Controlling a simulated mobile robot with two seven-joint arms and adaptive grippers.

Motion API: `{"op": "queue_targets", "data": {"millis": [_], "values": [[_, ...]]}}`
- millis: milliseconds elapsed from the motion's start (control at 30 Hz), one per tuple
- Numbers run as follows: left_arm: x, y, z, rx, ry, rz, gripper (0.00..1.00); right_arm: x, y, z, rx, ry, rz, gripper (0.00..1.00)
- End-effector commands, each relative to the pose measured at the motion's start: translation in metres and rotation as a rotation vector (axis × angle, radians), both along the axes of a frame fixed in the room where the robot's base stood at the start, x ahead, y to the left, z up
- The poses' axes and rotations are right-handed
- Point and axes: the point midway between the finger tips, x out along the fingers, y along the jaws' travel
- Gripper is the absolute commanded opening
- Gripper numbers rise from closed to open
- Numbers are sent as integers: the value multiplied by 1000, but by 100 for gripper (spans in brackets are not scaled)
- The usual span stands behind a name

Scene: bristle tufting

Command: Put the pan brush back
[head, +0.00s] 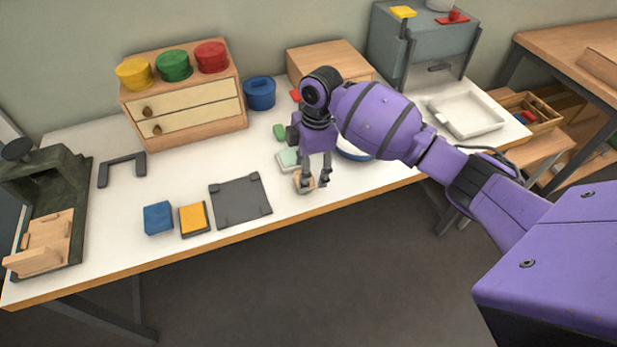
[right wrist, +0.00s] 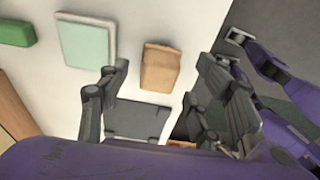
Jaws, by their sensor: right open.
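No bristles show, so I cannot tell for sure which thing is the pan brush. A small light-wood block (head: 303,184) lies near the front edge of the white table, and it also shows in the right wrist view (right wrist: 160,67). My right gripper (head: 316,184) points down at this block with its fingers apart. In the right wrist view, the block lies beyond the open fingers (right wrist: 168,100), with nothing seen between them. A blue-rimmed white dish (head: 354,151) is partly hidden behind my right gripper. My left gripper is not seen in the head view.
A pale green pad (head: 288,160) and a green block (head: 280,132) lie beside the wooden block. A dark plate (head: 240,201), an orange pad (head: 193,219) and a blue cube (head: 158,218) lie left. A drawer box (head: 187,107) and blue pot (head: 259,93) stand behind.

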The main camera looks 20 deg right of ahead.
Motion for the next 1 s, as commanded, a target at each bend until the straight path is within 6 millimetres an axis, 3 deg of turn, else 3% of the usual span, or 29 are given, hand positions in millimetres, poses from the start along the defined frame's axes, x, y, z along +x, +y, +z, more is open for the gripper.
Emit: {"op": "queue_targets", "data": {"millis": [33,200,400,1000], "values": [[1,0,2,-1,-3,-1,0,2,-1,16,0,-7,2,59],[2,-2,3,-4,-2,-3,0,2,-6,51,0,-6,1,59],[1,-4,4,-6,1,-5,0,1,-9,75,0,-2,1,59],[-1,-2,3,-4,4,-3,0,0,-10,81,1,-1,1,59]]}}
